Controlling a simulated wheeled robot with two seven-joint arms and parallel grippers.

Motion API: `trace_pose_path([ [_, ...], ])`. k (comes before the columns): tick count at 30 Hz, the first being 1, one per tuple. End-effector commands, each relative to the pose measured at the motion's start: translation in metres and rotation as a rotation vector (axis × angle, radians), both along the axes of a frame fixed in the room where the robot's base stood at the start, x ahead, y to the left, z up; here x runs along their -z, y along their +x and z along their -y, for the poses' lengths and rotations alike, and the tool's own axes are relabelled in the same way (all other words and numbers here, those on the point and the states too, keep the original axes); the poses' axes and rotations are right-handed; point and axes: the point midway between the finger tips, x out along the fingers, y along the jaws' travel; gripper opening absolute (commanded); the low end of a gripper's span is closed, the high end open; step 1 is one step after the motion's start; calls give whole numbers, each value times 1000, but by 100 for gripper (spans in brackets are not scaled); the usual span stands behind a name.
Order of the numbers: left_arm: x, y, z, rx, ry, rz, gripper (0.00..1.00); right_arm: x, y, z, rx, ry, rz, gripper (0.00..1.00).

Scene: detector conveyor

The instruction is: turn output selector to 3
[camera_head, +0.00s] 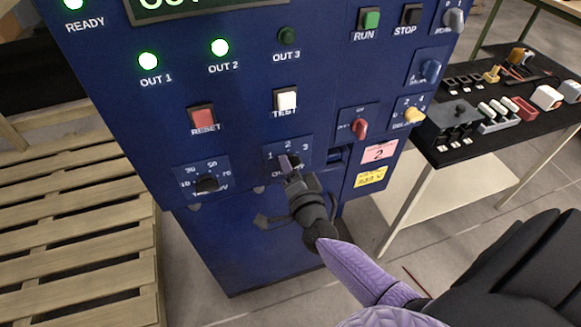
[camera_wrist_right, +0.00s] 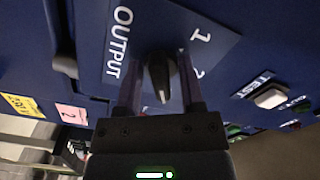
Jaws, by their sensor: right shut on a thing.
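The output selector's plate (camera_head: 308,143), marked 1, 2 and 3, is low on the blue panel. My right gripper (camera_head: 290,168) is at this selector and hides most of its knob in the head view. In the right wrist view the dark knob (camera_wrist_right: 158,78) stands between the two fingers of my right gripper (camera_wrist_right: 160,92), which is shut on it. The word OUTPUT and the number 1 show beside it; the other numbers are partly covered. The knob's exact setting is hard to tell. My left gripper is not in view.
The OUT 1 lamp (camera_head: 148,61) and OUT 2 lamp (camera_head: 220,47) glow green; the OUT 3 lamp (camera_head: 287,35) is dark. A threshold knob (camera_head: 207,184) is to the left, a red switch (camera_head: 359,128) to the right. The TEST button (camera_head: 286,99) is just above.

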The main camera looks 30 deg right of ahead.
Motion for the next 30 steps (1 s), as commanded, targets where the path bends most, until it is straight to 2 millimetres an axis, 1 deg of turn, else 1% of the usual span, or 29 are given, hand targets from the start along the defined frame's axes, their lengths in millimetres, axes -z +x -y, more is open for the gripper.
trace_pose_path([
  [1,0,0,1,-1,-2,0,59,1,0,0,0,1,-1,52],
  [2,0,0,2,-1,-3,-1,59,1,0,0,0,1,-1,57],
  [8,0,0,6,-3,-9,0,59,0,0,0,0,0,-1,57],
  [11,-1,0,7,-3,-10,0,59,0,-4,-1,0,-1,-2,57],
  [14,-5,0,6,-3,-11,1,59,0,-18,-5,-1,0,-4,57],
  [18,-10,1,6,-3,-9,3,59,0,-51,-12,-1,1,-5,57],
  [22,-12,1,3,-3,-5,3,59,0,-79,-19,-1,2,-5,57],
  [25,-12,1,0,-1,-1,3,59,1,-92,-22,0,1,-3,57],
  [30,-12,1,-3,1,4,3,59,0,-97,-23,0,1,-1,57],
])
